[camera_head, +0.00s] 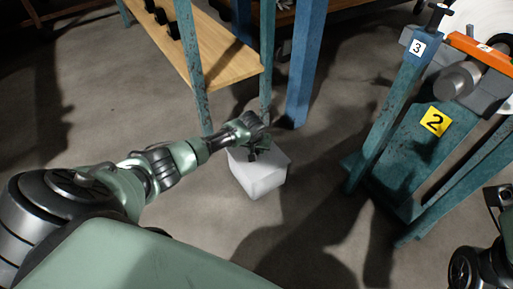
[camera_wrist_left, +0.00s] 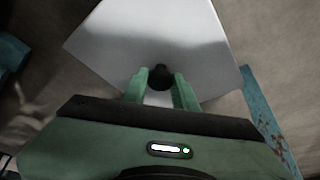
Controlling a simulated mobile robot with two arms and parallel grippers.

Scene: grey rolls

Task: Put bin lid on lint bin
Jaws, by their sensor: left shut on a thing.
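My left gripper (camera_head: 258,143) reaches in from the left and is over the white lint bin (camera_head: 259,182), which stands on the floor. In the left wrist view, the fingers of my left gripper (camera_wrist_left: 160,88) are shut on the dark round knob (camera_wrist_left: 159,76) of the white bin lid (camera_wrist_left: 165,35). The lid fills the upper middle of that view. In the head view the lid and the bin look like one white block, and I cannot tell whether the lid rests on the rim or hangs just above it. The inside of the bin is hidden.
A shelf rack with a wooden board (camera_head: 222,62) and blue-green posts (camera_head: 306,60) stands just behind the bin.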

